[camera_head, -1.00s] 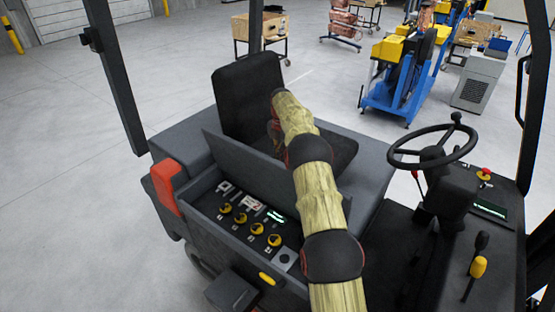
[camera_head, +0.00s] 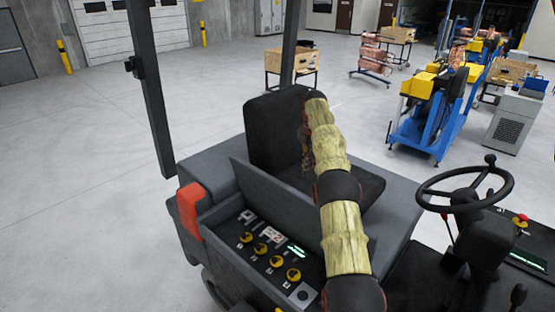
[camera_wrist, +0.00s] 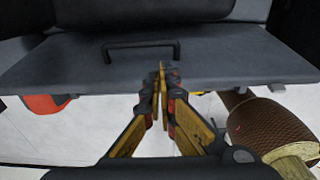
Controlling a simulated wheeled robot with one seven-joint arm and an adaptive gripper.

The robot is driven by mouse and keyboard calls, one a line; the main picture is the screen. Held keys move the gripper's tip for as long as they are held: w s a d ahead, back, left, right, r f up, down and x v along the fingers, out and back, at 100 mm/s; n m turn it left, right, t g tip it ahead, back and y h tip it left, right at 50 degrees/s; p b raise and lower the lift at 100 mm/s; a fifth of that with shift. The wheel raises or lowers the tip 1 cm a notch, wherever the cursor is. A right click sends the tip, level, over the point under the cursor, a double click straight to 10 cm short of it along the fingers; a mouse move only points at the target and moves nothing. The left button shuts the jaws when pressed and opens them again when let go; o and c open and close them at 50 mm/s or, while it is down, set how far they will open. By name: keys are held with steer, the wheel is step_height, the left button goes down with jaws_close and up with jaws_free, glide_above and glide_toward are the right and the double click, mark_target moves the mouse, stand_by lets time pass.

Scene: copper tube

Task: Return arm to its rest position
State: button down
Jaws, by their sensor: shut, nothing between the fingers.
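My arm, in a pale yellow sleeve with black joint bands, reaches up the head view and bends down beside the black seat (camera_head: 275,130). My gripper (camera_wrist: 162,72) is in the middle of the wrist view, its yellow and black fingers together with nothing between them. It points toward a grey panel (camera_wrist: 215,58) with a black handle (camera_wrist: 140,46). In the head view the fingers cannot be made out behind the arm.
A control panel with yellow knobs (camera_head: 262,249) and a red block (camera_head: 190,208) lie left of the arm. A steering wheel (camera_head: 465,183) stands right. Beyond are a blue machine (camera_head: 425,130), a grey cabinet (camera_head: 515,120) and a wooden crate (camera_head: 291,61). Open floor lies left.

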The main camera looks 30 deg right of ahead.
steer(key=s+a+r+m+t+b, duration=0.1)
steer(key=s+a+r+m+b, duration=0.15)
steer(key=a+b, duration=0.3)
steer(key=s+a+r+m+b, duration=0.25)
steer(key=a+m+b, duration=0.2)
steer(key=a, duration=0.25)
steer(key=s+a+f+m+t+h+b, duration=0.15)
steer(key=s+a+m+b, duration=0.25)
steer(key=s+a+b, duration=0.55)
steer(key=s+a+f+m+t+b, duration=0.1)
steer(key=s+a+f+m+b, duration=0.2)
steer(key=s+f, duration=0.6)
steer(key=s+a+f+m+t+b, duration=0.1)
steer(key=s+a+f+m+b, duration=0.3)
steer(key=s+f+b, duration=0.3)
steer(key=s+a+f+m+t+b, duration=0.1)
steer(key=s+a+f+m+b, duration=0.3)
steer(key=s+f, duration=0.8)
steer(key=s+a+b, duration=0.1)
steer(key=s, duration=0.2)
steer(key=shift+s+a+y, duration=0.15)
steer(key=shift+s+y, duration=0.2)
steer(key=shift+a, duration=0.15)
